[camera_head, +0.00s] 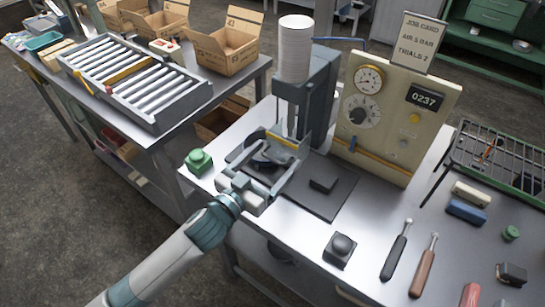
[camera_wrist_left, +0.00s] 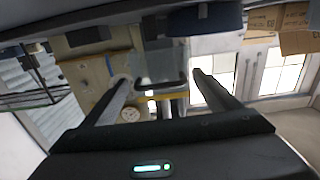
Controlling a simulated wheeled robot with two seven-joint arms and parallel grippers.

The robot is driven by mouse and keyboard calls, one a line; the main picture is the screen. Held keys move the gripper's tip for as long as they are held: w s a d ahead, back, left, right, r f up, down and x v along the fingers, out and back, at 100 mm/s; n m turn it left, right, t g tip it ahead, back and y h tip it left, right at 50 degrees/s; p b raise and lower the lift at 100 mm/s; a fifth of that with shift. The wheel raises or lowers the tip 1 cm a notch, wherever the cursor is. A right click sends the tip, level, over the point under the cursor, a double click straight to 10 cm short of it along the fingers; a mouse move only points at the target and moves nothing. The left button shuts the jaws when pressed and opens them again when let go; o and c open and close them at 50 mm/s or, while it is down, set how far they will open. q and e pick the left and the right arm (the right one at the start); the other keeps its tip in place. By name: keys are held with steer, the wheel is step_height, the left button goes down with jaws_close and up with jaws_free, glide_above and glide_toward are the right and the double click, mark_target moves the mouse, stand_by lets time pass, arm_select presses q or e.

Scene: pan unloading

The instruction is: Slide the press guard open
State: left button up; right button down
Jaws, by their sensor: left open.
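The press (camera_head: 320,85) stands on the steel bench, with a pale cylinder on top. A yellow-edged bar (camera_head: 285,141) crosses its front; I take it as part of the press guard. In the left wrist view a translucent grey panel (camera_wrist_left: 158,62) with a dark bar along its edge, seemingly the guard and its handle, shows between my fingers. My left gripper (camera_head: 280,150) is open in front of the press, its fingers spread to either side; they also show in the left wrist view (camera_wrist_left: 160,76). I cannot tell whether they touch the guard. My right gripper is not in view.
A gauge panel (camera_head: 394,115) stands right of the press. A green button (camera_head: 198,161) is left of my gripper, and a black-knobbed box (camera_head: 340,249) is at the front. Two handled tools (camera_head: 397,250) lie to the right. A roller tray (camera_head: 135,80) sits on the left table.

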arm_select(q)
steer(key=c, duration=1.5)
step_height(320, 180, up, 10)
steer(key=p, duration=0.8)
steer(key=shift+f, duration=0.1)
steer(key=o, duration=1.5)
steer(key=shift+f, duration=0.1)
